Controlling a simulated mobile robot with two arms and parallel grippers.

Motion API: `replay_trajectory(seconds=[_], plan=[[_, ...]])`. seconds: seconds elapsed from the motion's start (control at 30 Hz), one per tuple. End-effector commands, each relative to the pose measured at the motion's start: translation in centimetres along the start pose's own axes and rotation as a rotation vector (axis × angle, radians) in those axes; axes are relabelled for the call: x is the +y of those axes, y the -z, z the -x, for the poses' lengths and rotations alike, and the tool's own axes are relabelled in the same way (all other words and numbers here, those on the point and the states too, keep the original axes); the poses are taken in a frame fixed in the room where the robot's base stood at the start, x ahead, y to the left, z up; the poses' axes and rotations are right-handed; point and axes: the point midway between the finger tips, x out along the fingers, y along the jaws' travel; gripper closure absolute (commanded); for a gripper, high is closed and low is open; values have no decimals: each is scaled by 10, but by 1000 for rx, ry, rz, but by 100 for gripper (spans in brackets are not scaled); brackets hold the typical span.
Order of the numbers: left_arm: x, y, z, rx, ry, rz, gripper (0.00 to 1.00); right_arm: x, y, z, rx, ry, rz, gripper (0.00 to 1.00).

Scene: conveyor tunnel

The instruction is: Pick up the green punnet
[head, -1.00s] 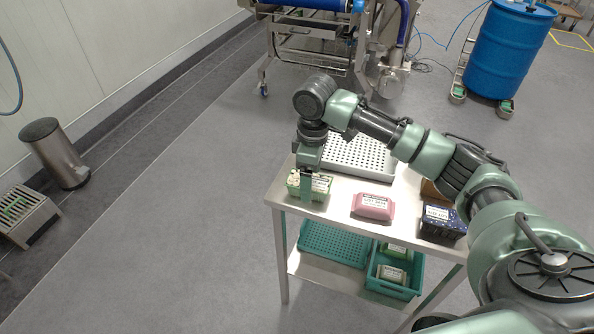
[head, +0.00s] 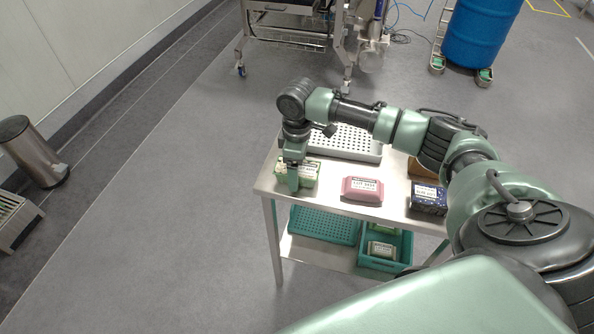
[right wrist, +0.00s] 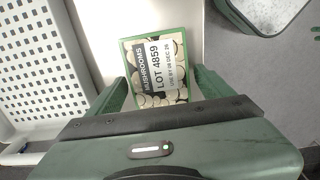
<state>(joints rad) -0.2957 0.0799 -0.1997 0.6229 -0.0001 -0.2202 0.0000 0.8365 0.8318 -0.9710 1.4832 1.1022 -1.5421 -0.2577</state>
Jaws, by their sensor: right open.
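The green punnet (head: 309,174) sits on the steel table near its left end. In the right wrist view the punnet (right wrist: 156,68) has a green rim, a mushroom picture and a label reading "MUSHROOMS LOT 4859". My right gripper (head: 292,180) reaches down over it in the head view. In the right wrist view my right gripper (right wrist: 160,92) is open, with one finger on each side of the punnet's near end. Whether the fingers touch its sides I cannot tell. My left gripper is not in view.
A pink punnet (head: 362,190) and a dark blue box (head: 428,197) stand to the right on the table (head: 330,201). A grey perforated tray (head: 352,144) lies behind. A teal crate (head: 386,265) and a teal perforated tray (head: 325,225) rest on the lower shelf.

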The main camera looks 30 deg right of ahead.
Motion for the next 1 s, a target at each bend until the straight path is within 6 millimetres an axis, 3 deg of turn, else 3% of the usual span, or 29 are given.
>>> replay_trajectory(seconds=[0.1,0.13,0.3,0.37,0.77,1.0], plan=[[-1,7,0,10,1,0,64,0,0,0,0,0,0,18],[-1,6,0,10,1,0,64,0,0,0,0,0,0,24],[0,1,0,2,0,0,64,0,0,0,1,0,0,71],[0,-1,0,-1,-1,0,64,0,0,0,1,0,0,86],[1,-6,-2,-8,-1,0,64,1,1,10,4,-1,0,85],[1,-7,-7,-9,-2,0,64,2,2,50,7,-4,0,85]])
